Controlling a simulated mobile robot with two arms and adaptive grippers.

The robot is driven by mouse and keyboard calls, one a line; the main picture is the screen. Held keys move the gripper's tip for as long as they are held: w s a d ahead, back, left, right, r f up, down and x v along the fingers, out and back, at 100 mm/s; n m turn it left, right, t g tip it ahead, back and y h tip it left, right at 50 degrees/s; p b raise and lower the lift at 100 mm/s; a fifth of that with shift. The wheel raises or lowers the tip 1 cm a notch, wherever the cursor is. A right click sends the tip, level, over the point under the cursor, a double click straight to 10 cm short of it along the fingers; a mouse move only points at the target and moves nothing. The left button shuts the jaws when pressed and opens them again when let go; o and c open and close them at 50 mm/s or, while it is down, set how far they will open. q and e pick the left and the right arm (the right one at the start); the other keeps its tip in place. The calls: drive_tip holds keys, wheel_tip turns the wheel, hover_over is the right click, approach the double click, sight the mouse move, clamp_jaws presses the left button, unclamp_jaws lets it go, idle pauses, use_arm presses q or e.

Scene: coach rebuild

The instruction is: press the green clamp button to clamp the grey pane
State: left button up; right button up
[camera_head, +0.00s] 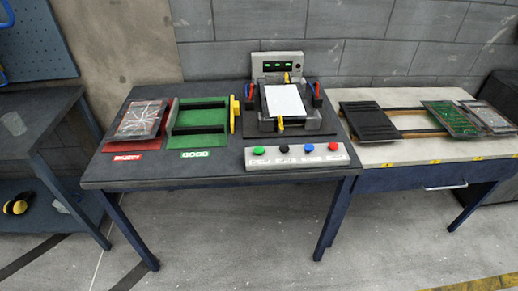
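The green clamp button (259,151) is the leftmost of several coloured buttons on a pale control strip (297,159) at the table's front edge. A fixture (318,124) stands behind the strip. A flat white or light grey pane (284,101) lies on it, with a small yellow part at its front edge and another at its back edge. I cannot tell whether these yellow parts touch the pane. Neither of my grippers shows in the head view.
Left of the fixture are a green rack (201,118) with a yellow end piece and a cracked pane (141,119) on a red base. A light bench (418,148) at right carries a black ribbed panel (368,122) and a green circuit-like panel (450,117). The dark table (190,172) is clear at front left.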

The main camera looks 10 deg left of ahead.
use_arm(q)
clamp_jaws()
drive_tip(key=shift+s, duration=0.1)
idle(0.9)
